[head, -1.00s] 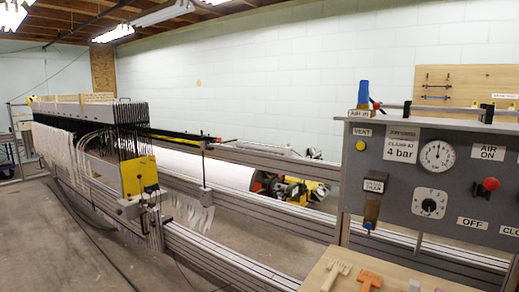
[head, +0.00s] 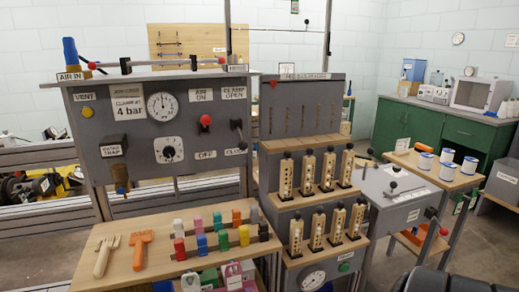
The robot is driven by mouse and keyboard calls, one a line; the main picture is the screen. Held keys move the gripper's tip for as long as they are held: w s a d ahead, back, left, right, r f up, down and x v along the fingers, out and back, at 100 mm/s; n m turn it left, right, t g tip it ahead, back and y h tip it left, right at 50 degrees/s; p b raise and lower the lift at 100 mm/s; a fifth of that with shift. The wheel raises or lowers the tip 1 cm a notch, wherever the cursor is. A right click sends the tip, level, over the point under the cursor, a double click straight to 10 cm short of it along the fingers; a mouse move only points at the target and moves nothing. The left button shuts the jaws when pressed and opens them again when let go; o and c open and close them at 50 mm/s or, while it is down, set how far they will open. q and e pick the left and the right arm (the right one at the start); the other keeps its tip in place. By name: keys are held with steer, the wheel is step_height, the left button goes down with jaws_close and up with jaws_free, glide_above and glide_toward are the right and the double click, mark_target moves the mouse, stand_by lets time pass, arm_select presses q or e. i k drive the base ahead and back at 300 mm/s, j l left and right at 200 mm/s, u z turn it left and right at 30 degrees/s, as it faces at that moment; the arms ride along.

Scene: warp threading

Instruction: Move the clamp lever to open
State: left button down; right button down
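The clamp lever (head: 238,130) is a dark lever with a black knob at the right end of the grey air panel (head: 215,130). It sits between a label reading "CLAMP OPEN" (head: 234,93) above and a label reading "CLOSE" (head: 235,151) below. Its arm appears to hang downward, towards the lower label. To its left is the red-knobbed air lever (head: 205,121), between "AIR ON" and "OFF" labels. A pressure gauge (head: 162,106) is beside a "CLAMP AT 4 bar" label. Neither of my grippers shows.
A wooden bench (head: 160,262) with combs and coloured blocks stands below the panel. A rack of wooden-faced, black-topped units (head: 308,175) stands to the right. Further right are a grey box (head: 400,190) and a small table with white-and-blue spools (head: 447,156). Dark rounded parts fill the bottom right corner.

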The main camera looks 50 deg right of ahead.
mark_target(242, 145)
steer(key=l+z, duration=0.1)
steer(key=z, duration=1.35)
